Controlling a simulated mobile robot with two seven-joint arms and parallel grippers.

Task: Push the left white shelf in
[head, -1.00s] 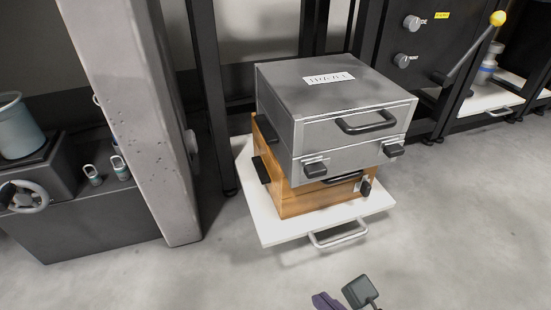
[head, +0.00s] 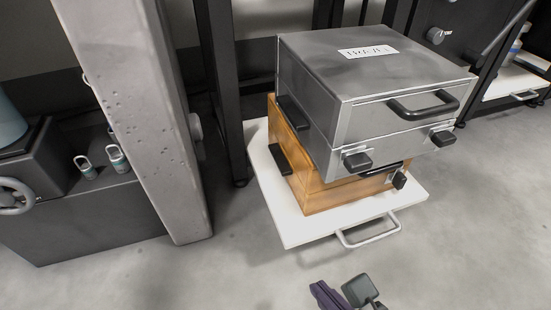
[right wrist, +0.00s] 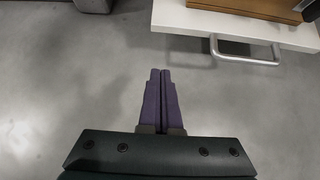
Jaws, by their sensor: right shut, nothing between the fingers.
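The left white shelf (head: 296,230) is pulled out and has a metal bar handle (head: 368,232) on its front edge. A wooden box (head: 318,195) stands on it, with a grey metal case (head: 375,85) on top. My right gripper (head: 318,290) is at the bottom of the head view, in front of the shelf and apart from it. In the right wrist view its purple fingers (right wrist: 160,72) are together and empty. There the shelf edge (right wrist: 200,22) and handle (right wrist: 246,62) lie ahead and to the right. My left gripper is out of view.
A thick grey pillar (head: 140,110) stands left of the shelf. A dark bench with small padlock-like weights (head: 117,158) is behind it. Another white shelf (head: 505,84) is at the far right. The floor in front is clear.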

